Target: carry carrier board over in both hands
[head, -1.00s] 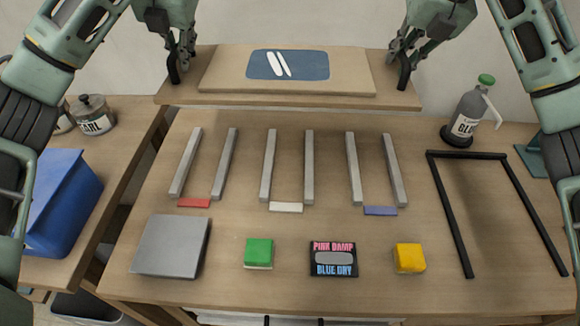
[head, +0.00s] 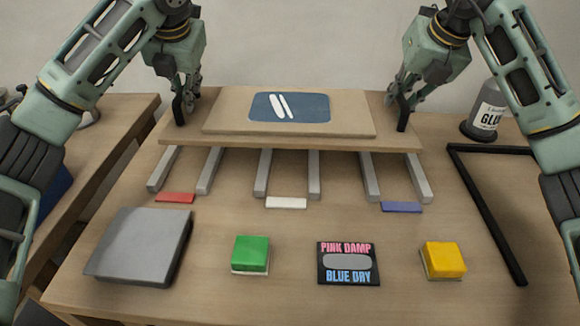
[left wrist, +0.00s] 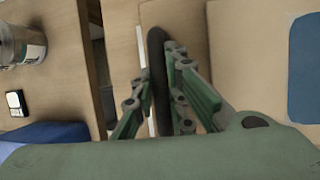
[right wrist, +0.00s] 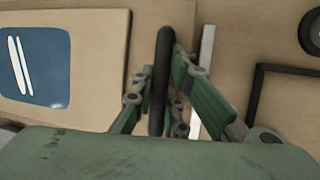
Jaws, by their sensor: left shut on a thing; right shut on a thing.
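The carrier board (head: 290,143) is a wide wooden board at the back of the table, with a lighter panel (head: 222,122) and a blue patch with two white strokes (head: 310,107) on it. A black handle stands at each end. My left gripper (head: 182,106) is shut on the left handle (left wrist: 157,75). My right gripper (head: 401,108) is shut on the right handle (right wrist: 161,80). The board looks level and hides the far ends of the grey rails; its exact height is hard to tell.
Three pairs of grey rails (head: 262,174) stand on the table, with red (head: 176,198), white (head: 286,203) and blue (head: 401,207) strips. A grey block (head: 140,245), green pad (head: 250,253), sign (head: 348,264) and yellow pad (head: 443,259) lie in front. A black frame (head: 487,215) and glue bottle (head: 487,110) are right.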

